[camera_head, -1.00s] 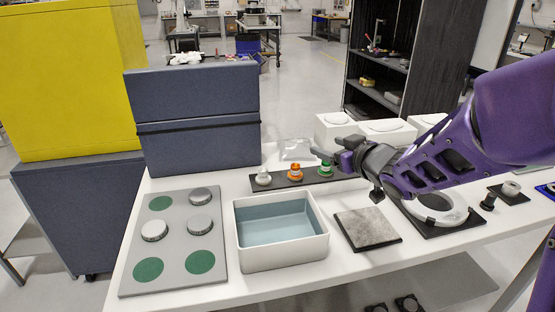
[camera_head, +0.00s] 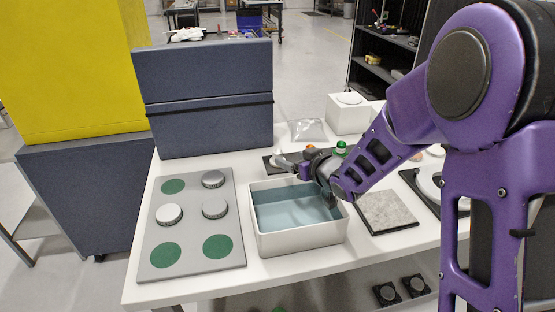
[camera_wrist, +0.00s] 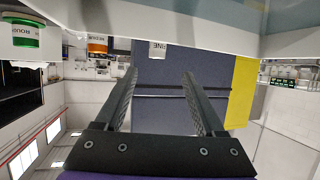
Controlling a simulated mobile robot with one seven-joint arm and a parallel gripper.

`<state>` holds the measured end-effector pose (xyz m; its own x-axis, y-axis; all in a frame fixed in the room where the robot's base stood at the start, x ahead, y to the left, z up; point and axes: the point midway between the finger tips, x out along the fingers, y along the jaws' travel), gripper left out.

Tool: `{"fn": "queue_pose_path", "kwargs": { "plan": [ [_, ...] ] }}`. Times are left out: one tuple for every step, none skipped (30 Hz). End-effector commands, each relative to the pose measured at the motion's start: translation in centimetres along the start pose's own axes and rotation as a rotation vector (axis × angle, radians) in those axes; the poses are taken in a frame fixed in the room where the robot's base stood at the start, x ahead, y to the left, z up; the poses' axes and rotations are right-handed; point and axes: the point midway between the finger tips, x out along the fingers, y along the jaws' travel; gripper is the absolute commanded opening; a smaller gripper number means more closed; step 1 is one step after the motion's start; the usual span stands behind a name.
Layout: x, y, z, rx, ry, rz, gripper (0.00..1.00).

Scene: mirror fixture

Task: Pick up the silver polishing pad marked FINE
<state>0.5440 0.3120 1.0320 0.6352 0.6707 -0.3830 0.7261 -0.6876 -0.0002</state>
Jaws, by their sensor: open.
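The silver pad marked FINE (camera_wrist: 157,49) shows in the wrist view at the top centre, its label upside down. It appears beyond my fingertips, in line with the gap between them and apart from them. My gripper (camera_wrist: 160,76) is open and empty. In the head view my gripper (camera_head: 288,162) is over the left end of the dark rack (camera_head: 268,162) and the silver pad cannot be told apart from it there. The orange pad (camera_wrist: 97,46) and the green pad marked ROUGH (camera_wrist: 25,37) are to its left in the wrist view.
A white basin with blue water (camera_head: 300,241) stands in front of the rack. A grey plate (camera_head: 190,258) with silver discs and green circles lies left. A dark blue case (camera_head: 205,125) stands behind. A grey textured tile (camera_head: 388,211) lies right of the basin.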

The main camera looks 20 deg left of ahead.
Motion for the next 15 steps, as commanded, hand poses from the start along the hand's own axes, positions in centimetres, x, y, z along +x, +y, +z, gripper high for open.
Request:
{"fn": "queue_pose_path", "kwargs": {
  "plan": [
    [1.0, -0.1, 0.1, -0.001, -0.001, -0.002, 0.71],
    [1.4, 0.0, 0.0, -0.001, 0.000, -0.001, 0.71],
    [1.9, 0.0, 0.1, 0.000, -0.001, 0.000, 0.71],
    [2.2, 0.0, 0.0, 0.000, 0.000, 0.000, 0.71],
    [2.5, 0.0, 0.0, 0.000, 0.000, 0.000, 0.71],
    [2.7, 0.0, 0.0, 0.000, -0.001, 0.000, 0.71],
    [2.9, 0.0, 0.0, 0.000, -0.001, 0.000, 0.71],
    [3.0, 0.0, 0.0, 0.000, 0.000, 0.000, 0.71],
    [3.2, 0.0, 0.0, 0.000, 0.000, 0.000, 0.71],
    [3.4, 0.1, 0.0, 0.000, 0.000, 0.000, 0.71],
    [3.7, 0.1, 0.0, 0.000, -0.001, 0.000, 0.71],
    [4.2, 0.2, 0.1, 0.000, -0.001, 0.000, 0.71],
    [4.6, 0.2, 0.1, 0.000, -0.001, 0.000, 0.71],
    [5.1, 0.3, 0.1, -0.001, -0.002, 0.000, 0.71],
    [5.7, 0.4, 0.1, -0.001, -0.002, 0.000, 0.71]
  ]
}}
